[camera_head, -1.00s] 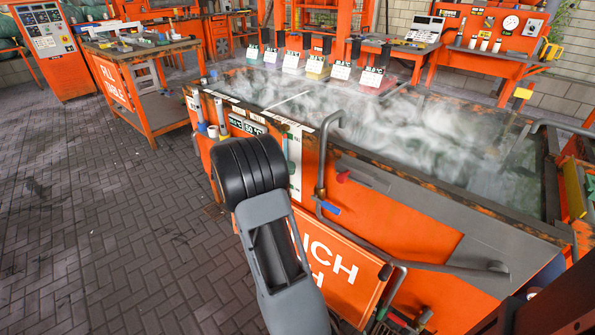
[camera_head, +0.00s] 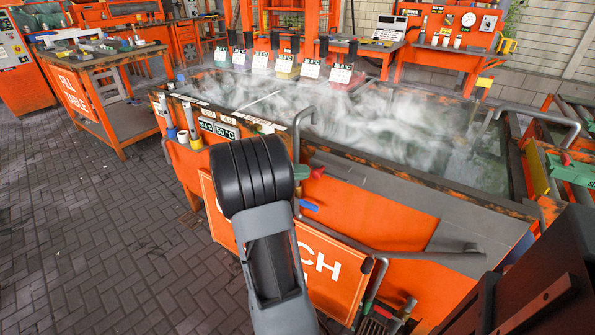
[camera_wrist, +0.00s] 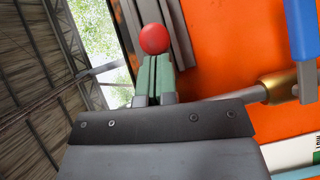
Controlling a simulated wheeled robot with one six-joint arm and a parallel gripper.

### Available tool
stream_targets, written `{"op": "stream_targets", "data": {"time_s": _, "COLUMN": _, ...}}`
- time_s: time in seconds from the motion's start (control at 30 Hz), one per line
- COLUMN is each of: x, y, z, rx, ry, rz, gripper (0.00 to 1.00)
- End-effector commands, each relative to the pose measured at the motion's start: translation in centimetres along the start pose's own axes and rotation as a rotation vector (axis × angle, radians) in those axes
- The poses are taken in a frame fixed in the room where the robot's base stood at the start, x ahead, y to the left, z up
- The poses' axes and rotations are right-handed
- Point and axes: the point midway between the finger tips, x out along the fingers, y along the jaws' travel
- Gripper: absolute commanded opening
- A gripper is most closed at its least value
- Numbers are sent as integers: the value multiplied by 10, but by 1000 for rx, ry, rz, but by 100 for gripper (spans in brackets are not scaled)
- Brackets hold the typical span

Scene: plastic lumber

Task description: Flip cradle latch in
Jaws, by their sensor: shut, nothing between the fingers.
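A red ball knob (camera_wrist: 154,40) stands just beyond my fingertips in the wrist view. In the head view a red part (camera_head: 317,172) shows at the front edge of the orange tank (camera_head: 400,235), right beside my gripper (camera_head: 301,172). I cannot tell whether it is the cradle latch. My gripper's green fingers (camera_wrist: 154,75) are shut together with nothing between them, pointing at the red knob. Whether they touch it is unclear. My dark wrist hides part of the tank's front in the head view.
A blue valve handle (camera_head: 308,206) on the tank's pipe lies below; it also shows in the wrist view (camera_wrist: 301,30) near a brass fitting (camera_wrist: 280,88). Steam covers the tank's water (camera_head: 400,125). A green fixture (camera_head: 570,168) stands at the right. The paved floor (camera_head: 80,240) at left is clear.

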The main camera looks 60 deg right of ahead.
Motion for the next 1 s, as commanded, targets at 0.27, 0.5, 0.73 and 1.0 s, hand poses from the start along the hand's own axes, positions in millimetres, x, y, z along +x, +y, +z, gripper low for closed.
{"op": "stream_targets", "data": {"time_s": 0.27, "x": 1, "y": 0, "z": 1, "rx": 1, "ry": -1, "rz": 0, "gripper": 0}}
{"op": "stream_targets", "data": {"time_s": 0.5, "x": 25, "y": 6, "z": 28, "rx": 3, "ry": -3, "rz": 0, "gripper": 0}}
{"op": "stream_targets", "data": {"time_s": 0.73, "x": 31, "y": 8, "z": 35, "rx": 1, "ry": -4, "rz": 1, "gripper": 0}}
{"op": "stream_targets", "data": {"time_s": 1.0, "x": 32, "y": 7, "z": 35, "rx": 0, "ry": -8, "rz": 1, "gripper": 0}}
